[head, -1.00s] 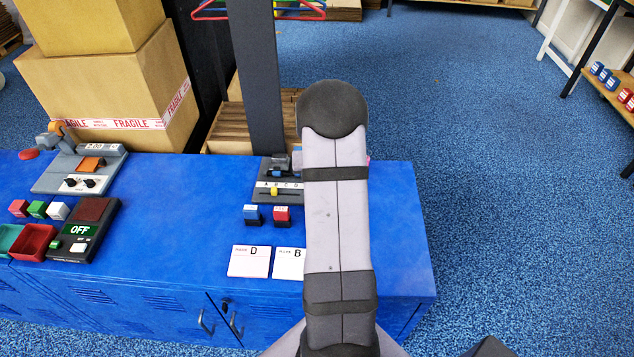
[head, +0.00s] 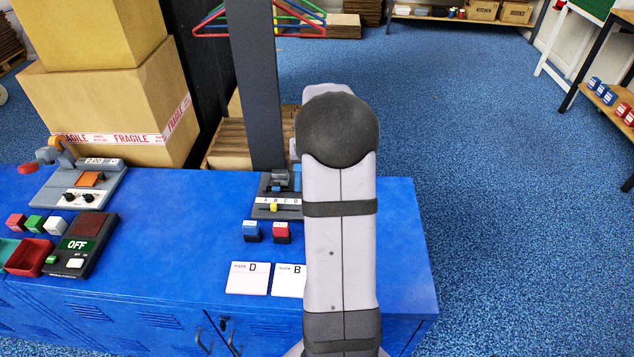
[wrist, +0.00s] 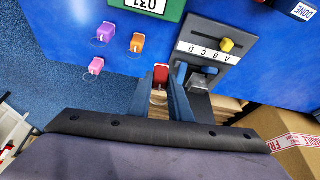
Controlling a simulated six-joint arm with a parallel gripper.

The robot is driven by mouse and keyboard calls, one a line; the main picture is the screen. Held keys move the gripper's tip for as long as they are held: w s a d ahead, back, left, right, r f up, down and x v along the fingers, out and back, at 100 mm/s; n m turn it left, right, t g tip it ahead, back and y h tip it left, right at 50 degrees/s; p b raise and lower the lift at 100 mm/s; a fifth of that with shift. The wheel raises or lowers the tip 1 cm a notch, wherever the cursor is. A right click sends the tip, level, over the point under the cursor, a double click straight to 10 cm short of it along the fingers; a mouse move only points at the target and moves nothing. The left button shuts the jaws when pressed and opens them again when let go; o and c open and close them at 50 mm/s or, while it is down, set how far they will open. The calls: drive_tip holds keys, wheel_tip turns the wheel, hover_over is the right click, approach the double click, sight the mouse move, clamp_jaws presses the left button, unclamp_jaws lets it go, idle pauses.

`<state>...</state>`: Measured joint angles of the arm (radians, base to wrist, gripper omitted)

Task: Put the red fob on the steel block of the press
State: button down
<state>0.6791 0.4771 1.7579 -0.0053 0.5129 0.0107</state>
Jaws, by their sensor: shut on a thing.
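The red fob (wrist: 160,75) is between the fingertips of my gripper (wrist: 162,82) in the wrist view, its wire ring hanging toward the camera. My gripper is shut on it. The press (wrist: 208,52) is just to the right there, with a white A B C D strip and a yellow slider. Its grey steel block (wrist: 197,82) lies close beside the right finger and is partly covered by a dark part. The fob is beside the block, not on it. The press also shows in the head view (head: 277,208), where my arm hides the gripper and fob.
Stamps (head: 251,231) and cards (head: 248,278) are in front of the press. A dark post (head: 256,90) rises behind it.

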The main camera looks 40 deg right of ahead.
drive_tip(key=shift+r, duration=0.5)
drive_tip(key=shift+w+a+r, duration=0.15)
drive_tip(key=shift+w+a, duration=0.05)
drive_tip(key=shift+a, duration=0.05)
drive_tip(key=w+a+f+n+p, duration=0.3)
drive_tip(key=w+a, duration=0.4)
drive_tip(key=w, duration=0.2)
drive_tip(key=w+d+r+m, duration=0.3)
drive_tip(key=r+m, duration=0.1)
drive_tip(key=r, duration=0.1)
drive_tip(key=shift+w+d, duration=0.15)
drive_tip(key=shift+w, duration=0.25)
drive_tip(key=shift+f+p, duration=0.8)
drive_tip(key=shift+f, duration=4.15)
